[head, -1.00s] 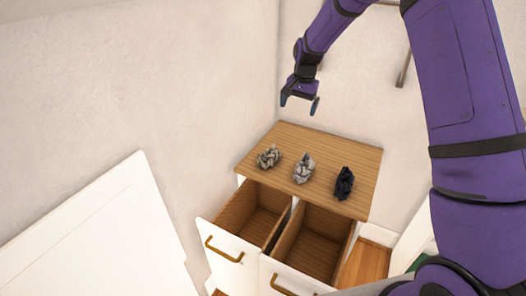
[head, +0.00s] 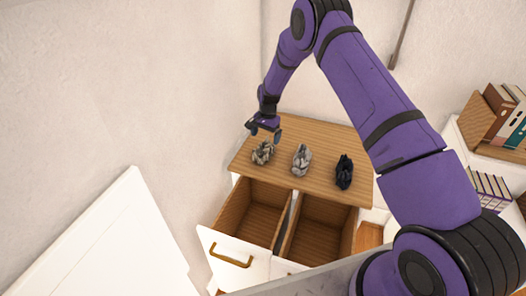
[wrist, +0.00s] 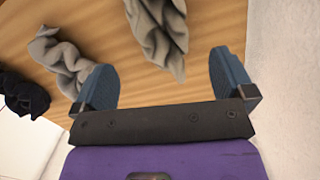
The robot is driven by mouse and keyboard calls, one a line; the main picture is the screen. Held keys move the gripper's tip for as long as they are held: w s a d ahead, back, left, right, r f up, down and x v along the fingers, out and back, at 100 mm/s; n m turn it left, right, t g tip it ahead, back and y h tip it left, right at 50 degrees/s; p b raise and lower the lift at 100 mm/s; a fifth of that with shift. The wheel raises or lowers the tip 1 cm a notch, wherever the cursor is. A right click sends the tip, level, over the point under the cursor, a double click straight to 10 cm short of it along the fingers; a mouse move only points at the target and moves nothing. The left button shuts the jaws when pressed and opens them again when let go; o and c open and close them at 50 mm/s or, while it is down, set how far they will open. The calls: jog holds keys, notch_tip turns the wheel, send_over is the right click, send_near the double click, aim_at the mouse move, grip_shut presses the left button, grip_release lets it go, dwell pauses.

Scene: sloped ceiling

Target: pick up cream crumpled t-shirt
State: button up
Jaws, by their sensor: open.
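The cream crumpled t-shirt (head: 263,154) lies at the left end of the wooden top of a drawer cabinet (head: 318,142). In the wrist view the t-shirt (wrist: 160,35) shows at the top, ahead of the gap between the fingers and partly cut off by the picture edge. My gripper (head: 264,134) is open and empty, just above and behind the t-shirt in the head view. Both blue fingers of my gripper (wrist: 164,80) are spread apart in the wrist view, and no touch with the cloth shows.
A light grey crumpled cloth (head: 301,160) lies to the right of the t-shirt, and a dark navy one (head: 344,172) further right. Two open, empty drawers (head: 255,222) stick out in front. A wall stands close behind and left. A shelf with books (head: 497,120) is at right.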

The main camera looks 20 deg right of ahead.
aim_at(265, 149)
jog(key=f, duration=0.7)
jog(key=shift+s+a+f, duration=0.15)
jog(key=shift+s+a, duration=0.1)
jog(key=shift+c, duration=0.5)
